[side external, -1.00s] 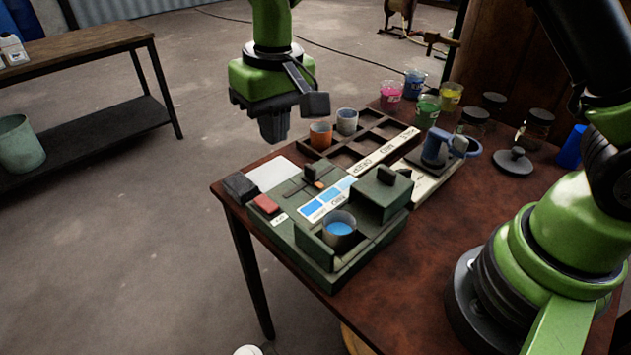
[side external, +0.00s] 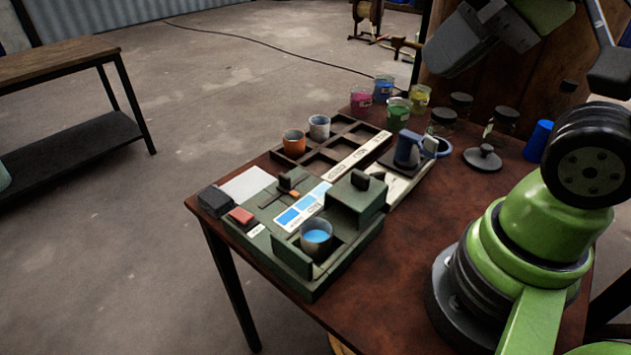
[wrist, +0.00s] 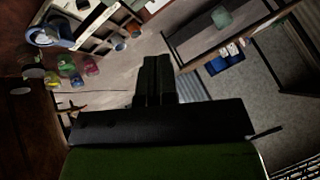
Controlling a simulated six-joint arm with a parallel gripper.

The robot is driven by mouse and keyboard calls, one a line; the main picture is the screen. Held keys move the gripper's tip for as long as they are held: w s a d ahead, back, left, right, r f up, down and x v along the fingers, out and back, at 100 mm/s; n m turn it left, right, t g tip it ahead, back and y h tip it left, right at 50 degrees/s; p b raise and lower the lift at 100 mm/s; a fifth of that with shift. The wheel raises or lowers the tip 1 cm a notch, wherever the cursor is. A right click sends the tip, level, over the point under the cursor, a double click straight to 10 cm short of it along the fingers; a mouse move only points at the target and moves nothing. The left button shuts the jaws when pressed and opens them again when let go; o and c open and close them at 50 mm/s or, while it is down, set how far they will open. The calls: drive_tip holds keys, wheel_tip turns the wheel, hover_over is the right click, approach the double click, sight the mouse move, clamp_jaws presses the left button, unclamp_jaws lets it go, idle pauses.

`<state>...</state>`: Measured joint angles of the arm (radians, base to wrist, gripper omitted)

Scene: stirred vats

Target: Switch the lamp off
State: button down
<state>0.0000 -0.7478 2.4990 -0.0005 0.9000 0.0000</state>
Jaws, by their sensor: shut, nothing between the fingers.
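No part is plainly recognisable as a lamp in either view. The green device (side external: 330,270) stands at the front left of the table. On it are a red button (side external: 242,215) beside a small label, and a black slider knob (side external: 285,181) with an orange piece next to it. A cup of blue liquid (side external: 317,233) sits in its open well. My gripper (wrist: 157,62) is shut and empty in the wrist view, pointing away from the table. In the side view, the end of my arm is high at the upper right, well clear of the device.
A black block (side external: 214,201) sits beside the red button. Behind the device are a compartment tray (side external: 325,155) with two cups and a blue-handled item (side external: 408,149). Several coloured jars (side external: 397,113) stand at the back. A bench (side external: 75,125) stands at the left.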

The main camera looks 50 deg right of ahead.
drive_tip(key=shift+w, duration=0.1)
drive_tip(key=n+g+h, duration=0.2)
drive_tip(key=n+g, duration=0.2)
drive_tip(key=g, duration=0.5)
hover_over(254, 215)
drive_tip(key=w, duration=0.3)
wheel_tip(254, 215, down, 12)
drive_tip(key=shift+r, duration=0.1)
drive_tip(key=s+f, duration=0.1)
drive_tip(key=f, duration=0.8)
drive_tip(key=s+f, duration=0.1)
drive_tip(key=f, duration=0.3)
drive_tip(key=shift+s+f, duration=0.3)
drive_tip(key=shift+f, duration=0.05)
